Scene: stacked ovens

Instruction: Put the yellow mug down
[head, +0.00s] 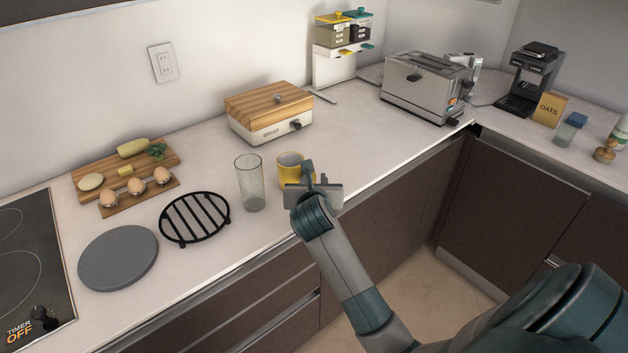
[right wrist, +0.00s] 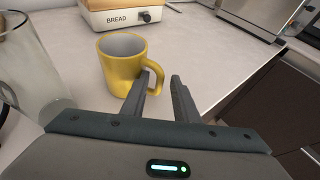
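The yellow mug (head: 290,168) stands upright on the counter, close to the front edge and just right of a clear glass (head: 249,182). In the right wrist view the mug (right wrist: 118,68) looks empty, with its handle turned right toward my gripper. My right gripper (right wrist: 160,80) is open, its two fingers apart. The left finger overlaps the handle in the picture, and part of the handle shows in the gap between the fingers; I see no grip on it. In the head view the right gripper (head: 308,172) is beside the mug. My left gripper is not in view.
The glass (right wrist: 28,65) stands close left of the mug. A black trivet (head: 195,219), a grey round plate (head: 118,258) and a board with eggs lie further left. A bread box (head: 268,125) is behind, with a toaster (head: 425,85) further right. Counter right of the mug is clear.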

